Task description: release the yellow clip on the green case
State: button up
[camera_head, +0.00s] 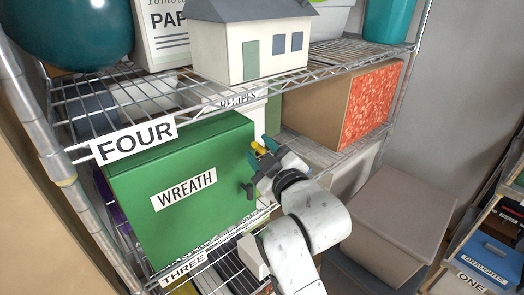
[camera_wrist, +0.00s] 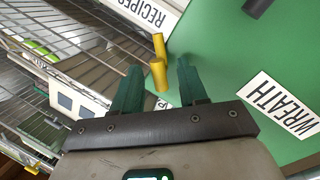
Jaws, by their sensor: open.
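The green case (camera_head: 180,193), labelled WREATH, stands on the wire shelf under the FOUR label. Its yellow clip (camera_head: 257,146) is at the upper right edge of the case front. In the wrist view the yellow clip (camera_wrist: 158,70) shows as a bent yellow piece beside the green face (camera_wrist: 220,60). My gripper (camera_head: 268,152) is at the case's right edge, by the clip. In the wrist view my gripper (camera_wrist: 159,72) is open, with the clip showing between its two green fingers. Whether either finger touches the clip, I cannot tell.
A dark clip (camera_head: 248,190) sits lower on the case's right edge. A toy house (camera_head: 252,45) and a teal container (camera_head: 391,20) stand on the shelf above. A brown box with an orange patterned face (camera_head: 350,100) stands to the right. A lidded grey bin (camera_head: 395,215) is below.

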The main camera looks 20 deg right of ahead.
grip_shut()
dwell(0.3)
jog(key=shift+d+r+m+p, duration=0.15)
jog(key=shift+r+m+p, duration=0.25)
jog(key=shift+m+p, duration=0.35)
jog(key=shift+w+d+f+m+g+p, duration=0.1)
jog(key=shift+d+m+g+p, duration=0.05)
jog(key=shift+m+g+p, duration=0.25)
grip_release()
jog(key=s+b, duration=0.1)
jog(key=s, duration=0.9)
jog(key=shift+s+d+r+b, duration=0.2)
jog(key=shift+s+d+b, duration=0.1)
jog(key=shift+s+b, duration=0.1)
